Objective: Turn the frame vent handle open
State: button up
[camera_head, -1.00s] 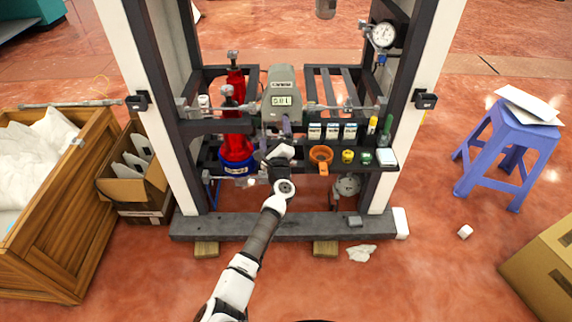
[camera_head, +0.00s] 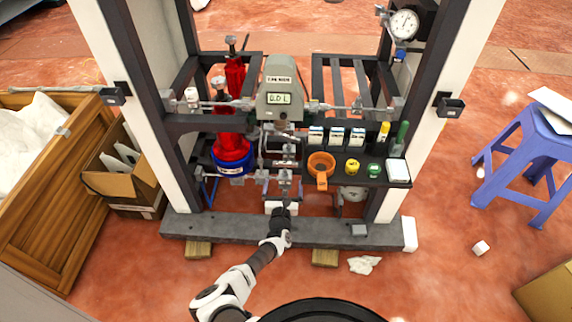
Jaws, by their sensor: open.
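The dark frame (camera_head: 215,226) stands upright on the floor, with a grey metering unit (camera_head: 281,85) at its middle. Below the unit hangs a column of small metal pipes and valve parts (camera_head: 284,150). I cannot make out which part is the vent handle; it is too small or hidden. My gripper (camera_head: 281,205) is at the lower end of this pipework, just above the frame's bottom beam. Its jaws are open, but their tips are small and merge with the metal parts, so contact cannot be told.
A red cylinder in a blue base (camera_head: 234,160) stands left of the pipework. A shelf holds small boxes (camera_head: 337,136), an orange ring-shaped item (camera_head: 321,165) and bottles. A gauge (camera_head: 404,25) is at upper right. A wooden crate (camera_head: 40,220) and blue stool (camera_head: 520,160) flank the frame.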

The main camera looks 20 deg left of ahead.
aim_at(285, 165)
jog(key=b+x, duration=0.2)
jog(key=x, duration=0.2)
jog(key=b+x, duration=0.2)
jog(key=x, duration=0.3)
jog(key=shift+w+f, duration=0.25)
jog(key=shift+b+x, duration=0.3)
jog(key=shift+x, duration=0.45)
jog(key=shift+r, duration=0.15)
jog(key=c, duration=0.8)
